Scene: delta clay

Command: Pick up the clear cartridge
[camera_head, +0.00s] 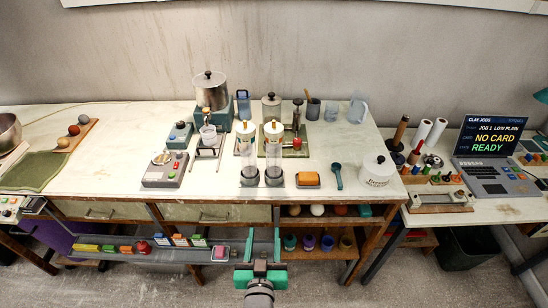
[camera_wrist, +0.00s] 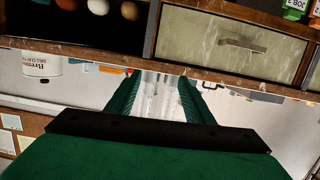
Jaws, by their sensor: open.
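Two clear upright tubes with white-and-yellow tops stand side by side in dark round bases near the table's front edge, a left clear tube (camera_head: 247,158) and a right clear tube (camera_head: 273,158). I cannot tell which one is the clear cartridge. My gripper (camera_head: 263,236) is open and empty, in front of the table edge and below the tubes in the head view. In the wrist view, which looks upside down, my green fingers (camera_wrist: 157,88) are spread apart. Clear tube shapes (camera_wrist: 155,100) show between them, farther off; their tops are hidden by my gripper.
A metal pot (camera_head: 210,89) and a press (camera_head: 296,128) stand behind. Drawers and a shelf lie under the tabletop.

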